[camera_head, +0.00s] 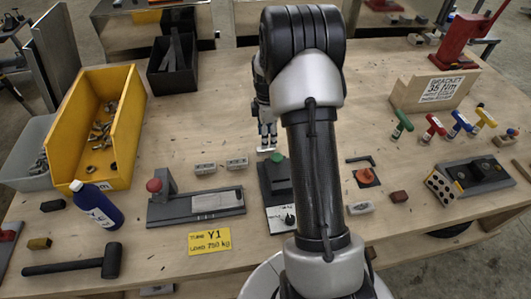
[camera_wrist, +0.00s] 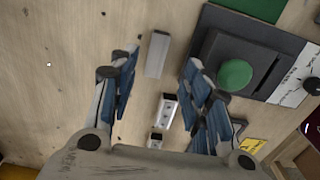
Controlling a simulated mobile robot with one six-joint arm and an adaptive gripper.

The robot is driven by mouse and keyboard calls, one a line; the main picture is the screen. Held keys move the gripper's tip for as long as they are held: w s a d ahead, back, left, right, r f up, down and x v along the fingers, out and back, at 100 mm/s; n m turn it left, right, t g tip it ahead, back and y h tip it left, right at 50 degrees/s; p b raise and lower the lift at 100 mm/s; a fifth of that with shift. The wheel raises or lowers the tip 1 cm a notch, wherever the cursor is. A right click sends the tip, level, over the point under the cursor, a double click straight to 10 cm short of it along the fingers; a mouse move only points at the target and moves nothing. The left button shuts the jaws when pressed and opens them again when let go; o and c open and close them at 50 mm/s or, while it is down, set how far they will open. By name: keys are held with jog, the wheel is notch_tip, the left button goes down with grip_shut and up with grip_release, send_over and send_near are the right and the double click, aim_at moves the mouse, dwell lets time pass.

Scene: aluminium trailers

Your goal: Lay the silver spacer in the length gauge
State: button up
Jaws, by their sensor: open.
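The silver spacer (camera_wrist: 157,54) is a short grey bar lying on the wooden bench. In the wrist view it lies between and beyond the open fingers, touching neither; in the head view it is a pale bar (camera_head: 266,149) just below the fingertips. My gripper (camera_head: 267,138) is open and empty; its blue-padded fingers also show in the wrist view (camera_wrist: 160,88). I cannot tell for sure which fixture is the length gauge. A dark block with a green knob (camera_wrist: 235,74) and white plate stands beside the spacer. A long grey fixture (camera_head: 197,208) with a red knob lies further left.
Two small metal blocks (camera_head: 205,168) (camera_head: 237,162) lie left of the spacer. A yellow bin (camera_head: 120,145) of hardware, a blue bottle (camera_head: 97,205) and a mallet (camera_head: 75,265) are at left. Coloured-handle tools (camera_head: 433,127) stand at right.

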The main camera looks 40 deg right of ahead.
aim_at(266, 150)
jog(key=f, duration=0.2)
jog(key=f+b, duration=0.1)
jog(key=f, duration=0.1)
jog(key=f+b, duration=0.1)
jog(key=f, duration=0.1)
jog(key=shift+w+f, duration=0.3)
jog(key=shift+f, duration=0.05)
jog(key=shift+r, duration=0.1)
jog(key=shift+c, duration=0.5)
grip_shut()
